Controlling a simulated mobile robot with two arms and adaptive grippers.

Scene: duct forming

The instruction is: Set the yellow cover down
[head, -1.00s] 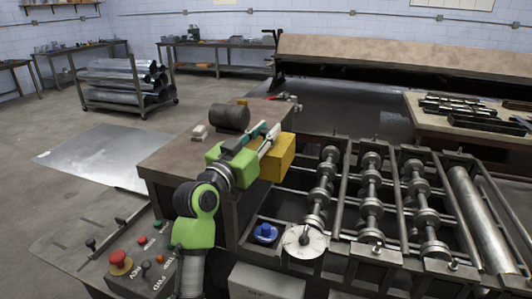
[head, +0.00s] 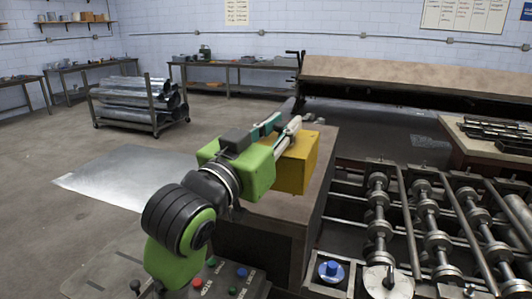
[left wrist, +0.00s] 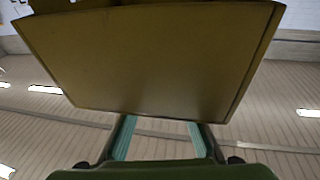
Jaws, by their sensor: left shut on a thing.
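The yellow cover (head: 298,165) is a box-like piece at the end of my left arm in the head view. My left gripper (head: 277,132) is shut on it. In the left wrist view the cover (left wrist: 150,60) fills the upper middle, with the teal fingers of my left gripper (left wrist: 160,135) reaching up to its lower edge. In the head view the cover shows over the brown bench top (head: 265,208); I cannot tell whether it touches it. My right gripper is not in view.
The roll-forming machine with rollers (head: 437,240) and a blue knob (head: 331,270) stands at the right. A control panel with coloured buttons (head: 198,283) is at the front. A sheet of metal (head: 120,175) lies on the floor at left. Bare bench top shows around the cover.

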